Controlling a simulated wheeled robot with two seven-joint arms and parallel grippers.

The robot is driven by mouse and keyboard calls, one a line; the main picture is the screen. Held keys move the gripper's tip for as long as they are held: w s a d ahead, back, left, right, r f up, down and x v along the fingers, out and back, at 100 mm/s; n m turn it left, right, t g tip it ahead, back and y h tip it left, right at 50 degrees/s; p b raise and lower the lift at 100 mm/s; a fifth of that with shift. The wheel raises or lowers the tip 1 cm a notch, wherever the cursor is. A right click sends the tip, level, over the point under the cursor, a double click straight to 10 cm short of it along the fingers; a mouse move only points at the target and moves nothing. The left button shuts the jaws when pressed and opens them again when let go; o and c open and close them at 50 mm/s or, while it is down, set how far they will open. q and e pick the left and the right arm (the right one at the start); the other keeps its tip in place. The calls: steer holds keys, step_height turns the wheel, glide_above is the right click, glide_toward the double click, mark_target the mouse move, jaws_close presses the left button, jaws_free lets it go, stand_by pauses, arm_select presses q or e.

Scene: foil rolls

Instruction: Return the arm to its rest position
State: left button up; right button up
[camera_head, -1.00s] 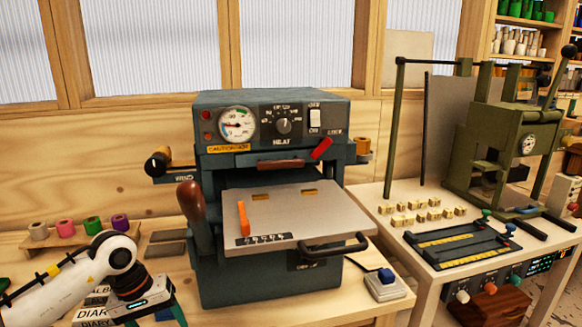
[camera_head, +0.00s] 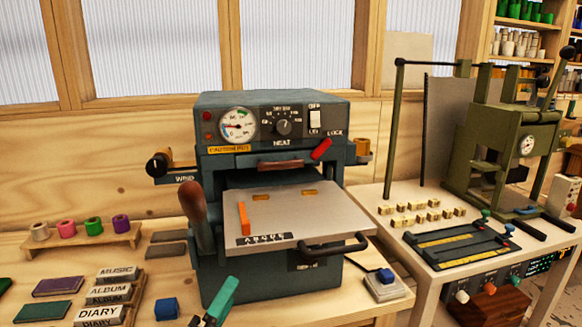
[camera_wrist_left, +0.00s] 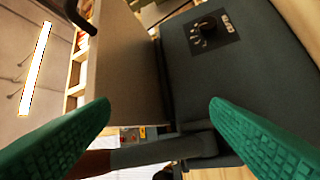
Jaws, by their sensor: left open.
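My left gripper (camera_head: 212,304) shows at the bottom edge of the head view, in front of the dark press (camera_head: 250,270). Only its green fingers show there; the arm is out of frame. In the left wrist view its two green fingers (camera_wrist_left: 160,112) are wide apart with nothing between them. The press body (camera_wrist_left: 200,85) lies beyond them, with a black knob on it. My right gripper is not in view.
The press has a pulled-out plate (camera_head: 290,215) with an orange strip (camera_head: 243,218). A blue block (camera_head: 167,308) and label holders (camera_head: 105,298) are at left. Foil rolls (camera_head: 93,226) stand on a rack. A button box (camera_head: 384,284) is at right.

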arm_select(q)
steer(key=s+a+f+n+g+y, duration=0.3)
steer(key=a+f+n+y, duration=0.1)
steer(key=f+n, duration=0.35)
steer(key=s+a+f+n+g+y, duration=0.3)
steer(key=s+a+f+n+y, duration=0.1)
steer(key=f+n, duration=0.35)
steer(key=s+a+f+n+g, duration=0.1)
steer(key=s+f+n+g, duration=0.4)
steer(key=s, duration=0.4)
steer(key=s+f+n+g, duration=0.4)
steer(key=s+f+g, duration=0.1)
steer(key=s, duration=0.4)
step_height(320, 180, down, 22)
steer(key=s+g+p, duration=0.1)
steer(key=s+p, duration=0.1)
steer(key=p, duration=0.2)
steer(key=s+a+f+g+p, duration=0.1)
steer(key=s+a+f+p, duration=0.1)
steer(key=s+f, duration=1)
steer(key=s+p, duration=0.1)
steer(key=s, duration=0.3)
steer(key=shift+a+f+g, duration=0.3)
steer(key=shift+a+f, duration=0.05)
steer(key=shift+a, duration=0.05)
